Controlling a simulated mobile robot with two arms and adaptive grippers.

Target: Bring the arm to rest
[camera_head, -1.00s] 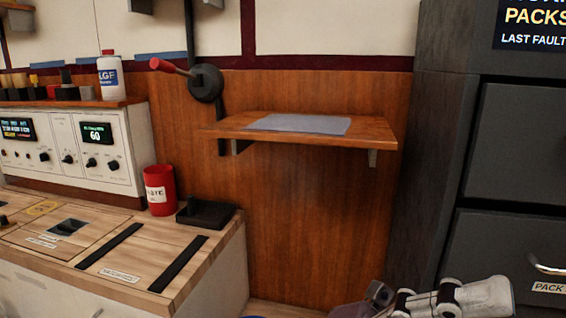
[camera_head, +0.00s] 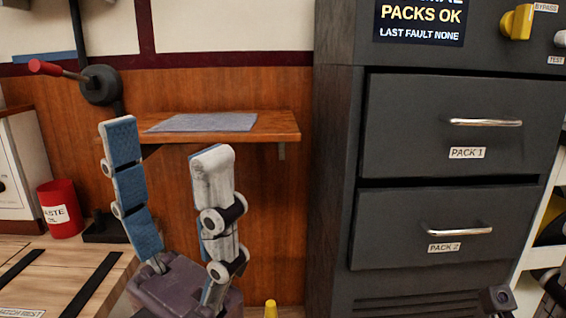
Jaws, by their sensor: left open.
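My left gripper (camera_head: 165,140) rises from the bottom edge, left of centre, with its fingers pointing up. Its two jointed fingers with blue pads stand wide apart, and nothing is between them. In the picture it overlaps the wooden wall shelf (camera_head: 275,127) and the panel below it; I see no clear contact. My right gripper's fingers do not show. A small dark part (camera_head: 497,300) at the bottom right edge is too cut off to identify.
A dark cabinet with drawers PACK 1 (camera_head: 400,115) and PACK 2 (camera_head: 390,225) fills the right. A red-handled lever (camera_head: 100,85), a red waste cup (camera_head: 60,210) and a wooden worktop (camera_head: 70,265) are left. A grey sheet (camera_head: 205,122) lies on the shelf. A yellow tip (camera_head: 271,308) shows below.

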